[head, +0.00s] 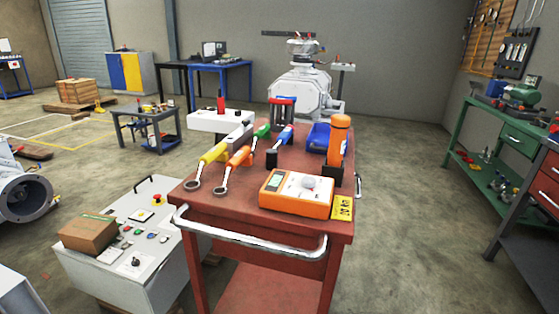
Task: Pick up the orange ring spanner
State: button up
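The orange ring spanner (238,157) lies on the top of a red trolley (262,228), near its left front side. Its grey ring end points toward the near edge and its orange handle runs back to the right. A yellow-handled ring spanner (212,155) lies close beside it on the left. My gripper is not in view, so its state and its distance from the spanner do not show.
On the trolley, an orange meter (290,200) lies right of the spanner, and an orange cylinder (340,140) stands behind it. Green-handled (262,131) and blue-handled (284,136) tools lie farther back. A metal rail (245,243) runs along the trolley's front. A control cabinet (135,240) is at left.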

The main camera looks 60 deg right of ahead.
aim_at(233, 163)
jog(key=z, duration=1.35)
